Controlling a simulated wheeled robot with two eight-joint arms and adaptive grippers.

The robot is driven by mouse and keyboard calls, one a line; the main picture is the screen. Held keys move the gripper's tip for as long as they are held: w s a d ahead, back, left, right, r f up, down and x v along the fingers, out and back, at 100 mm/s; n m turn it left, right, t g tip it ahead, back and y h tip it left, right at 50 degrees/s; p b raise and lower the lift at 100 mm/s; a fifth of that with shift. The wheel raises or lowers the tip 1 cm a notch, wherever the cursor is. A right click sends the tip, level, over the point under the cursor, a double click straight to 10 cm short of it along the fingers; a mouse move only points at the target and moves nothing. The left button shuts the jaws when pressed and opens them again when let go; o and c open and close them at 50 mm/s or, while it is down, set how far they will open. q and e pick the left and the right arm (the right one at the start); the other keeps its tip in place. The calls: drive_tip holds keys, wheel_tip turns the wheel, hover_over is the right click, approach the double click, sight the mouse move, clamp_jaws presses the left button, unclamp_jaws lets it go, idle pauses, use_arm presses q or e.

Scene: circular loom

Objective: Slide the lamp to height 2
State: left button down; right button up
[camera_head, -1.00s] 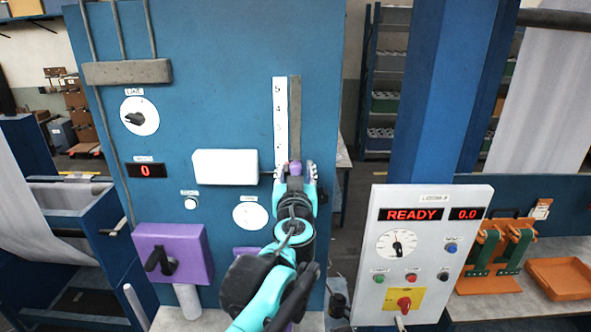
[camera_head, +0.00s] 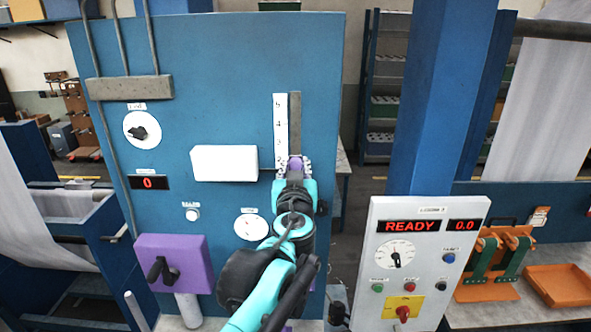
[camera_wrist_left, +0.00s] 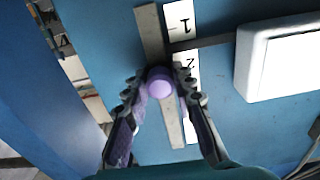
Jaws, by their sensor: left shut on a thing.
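The lamp (camera_head: 225,163) is a white box on the blue panel, left of a grey vertical rail (camera_head: 295,122). A white scale strip (camera_head: 280,120) with numbers runs beside the rail. A purple knob (camera_head: 295,163) sits on the rail. My left gripper (camera_head: 294,168) is shut on this knob; its fingers are on either side of the knob in the left wrist view (camera_wrist_left: 160,84). There a dark bar (camera_wrist_left: 203,43) runs from the lamp (camera_wrist_left: 280,58) to the rail, between marks 1 and 2 as seen. My arm hides the lower scale in the head view. My right gripper is out of view.
A purple box with a black handle (camera_head: 172,262) is at the panel's lower left. A white dial (camera_head: 252,227) is below the lamp. A control box reading READY (camera_head: 415,262) stands right. An orange tray (camera_head: 562,286) lies on the far right bench.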

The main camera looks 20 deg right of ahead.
use_arm(q)
drive_tip(key=c, duration=1.3)
unclamp_jaws()
drive_tip(key=shift+o, duration=0.2)
drive_tip(key=shift+s, duration=0.1)
drive_tip(key=v, duration=1.2)
